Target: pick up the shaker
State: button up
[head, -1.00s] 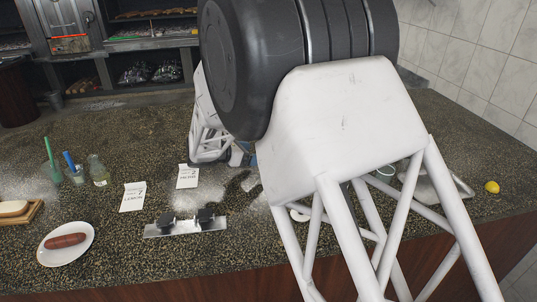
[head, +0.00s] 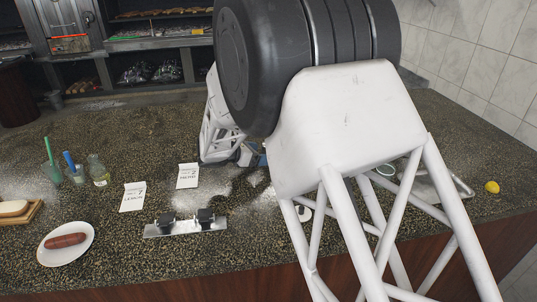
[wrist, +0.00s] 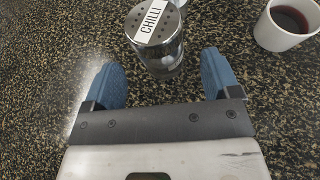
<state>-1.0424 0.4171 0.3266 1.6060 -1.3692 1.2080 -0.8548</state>
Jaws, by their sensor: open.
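The shaker (wrist: 160,52) shows in the wrist view as a clear glass jar with a perforated metal lid and a white label reading CHILLI. It stands on the speckled counter, just beyond my gripper's fingertips and roughly centred between them. My gripper (wrist: 161,78) is open and empty, with its two blue fingers spread to either side below the shaker. In the head view my own arm covers the shaker, and only a bit of the blue gripper (head: 259,160) shows behind it.
A white cup of dark liquid (wrist: 287,24) stands right of the shaker. In the head view, paper cards (head: 133,197), a metal fixture with black knobs (head: 185,224), a plate (head: 48,252) with a sausage and a glass bottle (head: 98,171) are at left. A lemon (head: 492,187) lies at right.

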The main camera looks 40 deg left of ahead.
jog(key=shift+x, duration=2.2)
jog(key=shift+f, duration=0.15)
jog(key=c, duration=0.9)
